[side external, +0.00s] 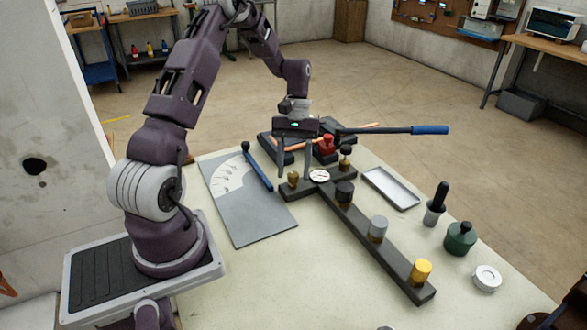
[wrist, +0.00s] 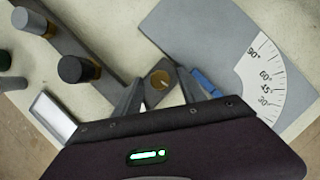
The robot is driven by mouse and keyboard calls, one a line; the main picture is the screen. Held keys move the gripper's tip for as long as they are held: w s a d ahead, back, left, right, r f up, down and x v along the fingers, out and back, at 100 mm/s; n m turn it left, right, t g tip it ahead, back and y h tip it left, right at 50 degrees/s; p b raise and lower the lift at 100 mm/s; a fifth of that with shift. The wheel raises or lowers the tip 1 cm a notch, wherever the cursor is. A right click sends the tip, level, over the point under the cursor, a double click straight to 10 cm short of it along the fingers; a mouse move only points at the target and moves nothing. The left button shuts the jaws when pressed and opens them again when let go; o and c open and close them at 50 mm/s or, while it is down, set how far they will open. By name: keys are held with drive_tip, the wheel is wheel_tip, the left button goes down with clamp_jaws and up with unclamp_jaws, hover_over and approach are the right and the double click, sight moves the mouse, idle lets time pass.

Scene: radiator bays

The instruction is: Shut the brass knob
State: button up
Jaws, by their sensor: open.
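The brass knob (side external: 293,179) stands at the left end of a dark crossbar on the table. In the wrist view the brass knob (wrist: 160,80) shows from above as a round brass top with a pale pointer line, on a dark square base. My gripper (side external: 294,174) points down over it, jaws open. In the wrist view my gripper's fingers (wrist: 160,91) lie on either side of the knob, with gaps that look clear. Whether the fingertips reach down to the knob's height is hard to tell.
A dial gauge (side external: 319,176), black knob (side external: 344,191), grey knob (side external: 378,229) and yellow knob (side external: 421,271) share the dark bar. A blue-handled lever (side external: 257,170) lies on a grey angle plate (side external: 245,215) at left. A red clamp (side external: 326,146) and long blue-gripped lever (side external: 400,130) stand behind.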

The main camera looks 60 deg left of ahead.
drive_tip(key=shift+f, duration=0.1)
clamp_jaws()
